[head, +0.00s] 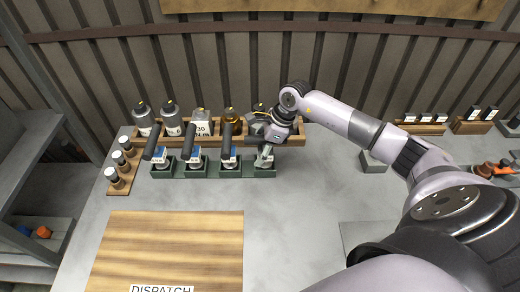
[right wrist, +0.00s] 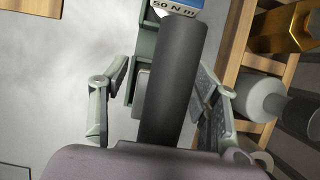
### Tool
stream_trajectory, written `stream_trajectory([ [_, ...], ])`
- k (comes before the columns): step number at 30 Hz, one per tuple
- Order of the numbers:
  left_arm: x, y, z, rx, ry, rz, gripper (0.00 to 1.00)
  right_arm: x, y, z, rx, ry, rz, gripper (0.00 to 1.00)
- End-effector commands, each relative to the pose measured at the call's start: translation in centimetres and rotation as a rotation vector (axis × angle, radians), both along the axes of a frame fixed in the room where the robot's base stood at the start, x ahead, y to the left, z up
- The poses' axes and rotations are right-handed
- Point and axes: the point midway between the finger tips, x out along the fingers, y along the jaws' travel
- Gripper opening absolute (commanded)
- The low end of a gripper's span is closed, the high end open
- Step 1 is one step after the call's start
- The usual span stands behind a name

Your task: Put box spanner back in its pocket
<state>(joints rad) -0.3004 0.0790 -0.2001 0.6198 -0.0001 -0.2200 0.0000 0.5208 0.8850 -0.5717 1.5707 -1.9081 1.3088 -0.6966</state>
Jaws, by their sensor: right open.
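A green rack (head: 210,172) with several pockets stands on the grey bench; part of it shows in the right wrist view (right wrist: 147,42). Black-handled tools (head: 195,140) with blue labels stand in its left pockets. I cannot tell for sure which tool is the box spanner. My right gripper (head: 264,155) is over the right end of the rack and hides that pocket. In the right wrist view my gripper (right wrist: 158,108) is open, its fingers apart on either side of a black handle (right wrist: 172,75) with a blue "50 N m" label. Contact is not clear. My left gripper is not in view.
A wooden rack of bottles (head: 290,138) stands close behind the green rack, with an amber bottle (right wrist: 285,28) near my gripper. A small wooden holder (head: 122,175) stands at the left. A wooden "DISPATCH" board (head: 170,245) lies in front. The bench centre is clear.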

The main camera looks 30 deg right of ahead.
Motion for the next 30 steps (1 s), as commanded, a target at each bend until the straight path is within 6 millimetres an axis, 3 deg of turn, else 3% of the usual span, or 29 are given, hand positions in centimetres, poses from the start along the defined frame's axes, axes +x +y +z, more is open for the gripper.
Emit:
stream_trajectory([
  [4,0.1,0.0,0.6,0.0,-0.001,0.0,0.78,0.0,0.0,0.5,0.0,0.0,0.0,0.56],
  [8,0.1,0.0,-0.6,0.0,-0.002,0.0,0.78,-0.3,-0.8,1.8,-0.004,-0.004,0.0,0.56],
  [21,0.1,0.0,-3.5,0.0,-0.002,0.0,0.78,-2.1,-3.5,9.8,-0.002,-0.003,-0.001,0.56],
  [30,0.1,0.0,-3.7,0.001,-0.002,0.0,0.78,-2.5,-3.9,11.4,0.001,-0.001,0.001,0.56],
])
